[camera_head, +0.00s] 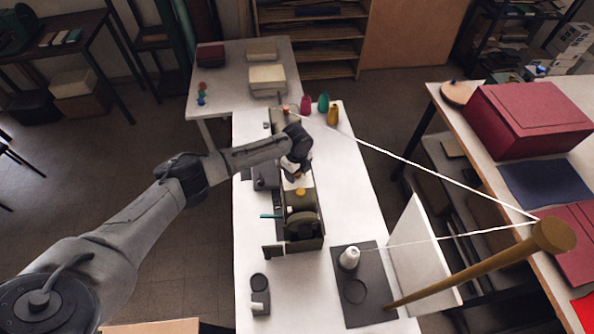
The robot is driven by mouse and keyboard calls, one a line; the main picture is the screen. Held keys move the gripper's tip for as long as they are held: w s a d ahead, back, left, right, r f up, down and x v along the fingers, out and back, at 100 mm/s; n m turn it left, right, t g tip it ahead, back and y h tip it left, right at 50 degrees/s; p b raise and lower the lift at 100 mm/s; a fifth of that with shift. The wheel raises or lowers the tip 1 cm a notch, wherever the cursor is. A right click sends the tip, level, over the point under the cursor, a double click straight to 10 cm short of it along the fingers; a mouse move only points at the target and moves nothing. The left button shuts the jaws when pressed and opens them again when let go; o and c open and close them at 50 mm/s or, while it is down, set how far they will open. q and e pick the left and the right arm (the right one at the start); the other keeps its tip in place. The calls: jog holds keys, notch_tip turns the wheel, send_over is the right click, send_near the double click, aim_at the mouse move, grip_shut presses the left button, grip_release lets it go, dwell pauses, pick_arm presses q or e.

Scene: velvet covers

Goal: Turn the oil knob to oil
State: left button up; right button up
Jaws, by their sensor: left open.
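A dark, boxy machine (304,244) stands on the long white table. It carries a small yellow knob-like part (300,191) on top, a round wheel-like part and a teal lever-like piece (270,216) on its left side. I cannot tell which part is the oil knob, and no marking is readable. My left arm reaches in from the left. My left gripper (293,175) is open, pointing down over the machine just behind the yellow part, and hides part of the machine. Contact cannot be judged. My right gripper is not in view.
White thread runs from the machine's far end to a wooden post (470,268) and back to a white cone (349,257) on a dark plate. Coloured cones (323,103) stand at the back. A white upright panel (420,250) stands right. The white table's right-middle is clear.

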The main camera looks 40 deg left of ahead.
pick_arm(q)
jog(key=shift+f, duration=0.1)
jog(key=shift+c, duration=0.2)
jog(key=c, duration=0.9)
